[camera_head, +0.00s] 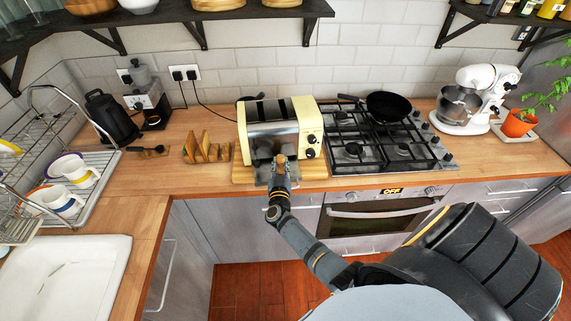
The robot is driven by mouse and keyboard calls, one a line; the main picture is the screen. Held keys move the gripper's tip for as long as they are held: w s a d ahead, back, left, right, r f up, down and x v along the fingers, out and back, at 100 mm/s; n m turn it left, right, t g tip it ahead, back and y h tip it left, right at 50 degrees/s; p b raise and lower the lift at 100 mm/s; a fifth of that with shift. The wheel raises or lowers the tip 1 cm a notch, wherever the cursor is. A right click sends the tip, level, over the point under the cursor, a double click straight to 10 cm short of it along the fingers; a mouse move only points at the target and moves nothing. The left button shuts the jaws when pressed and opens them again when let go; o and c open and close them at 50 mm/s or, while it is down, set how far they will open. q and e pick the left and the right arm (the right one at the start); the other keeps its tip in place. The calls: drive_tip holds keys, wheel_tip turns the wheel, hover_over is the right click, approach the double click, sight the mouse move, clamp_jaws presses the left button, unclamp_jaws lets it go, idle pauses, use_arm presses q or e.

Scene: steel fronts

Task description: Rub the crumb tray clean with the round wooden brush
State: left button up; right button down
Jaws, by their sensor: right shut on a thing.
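A cream and steel toaster (269,124) stands on a wooden board (242,175) near the counter's front edge. A metal piece, seemingly the crumb tray (263,177), shows low at the toaster's front, partly hidden by my right gripper. My right gripper (280,167) is at the tray, shut on a small brown wooden thing, seemingly the round wooden brush (281,158). The brush is mostly hidden by the gripper, and I cannot tell whether its bristles touch the tray. My left gripper is out of view.
A gas hob (352,151) with a black pan (388,106) is right of the toaster. A toast rack (206,149) stands to its left, with a coffee machine (147,95) and a dark kettle (111,117) beyond. Counter between rack and sink is mostly clear.

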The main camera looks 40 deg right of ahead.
sight(281, 158)
wheel_tip(281, 158, up, 4)
drive_tip(key=p, duration=0.3)
drive_tip(key=shift+f+p, duration=0.25)
drive_tip(key=shift+p, duration=0.15)
drive_tip(key=shift+r+b, duration=0.15)
drive_tip(key=shift+b, duration=0.25)
drive_tip(key=shift+r, duration=2.1)
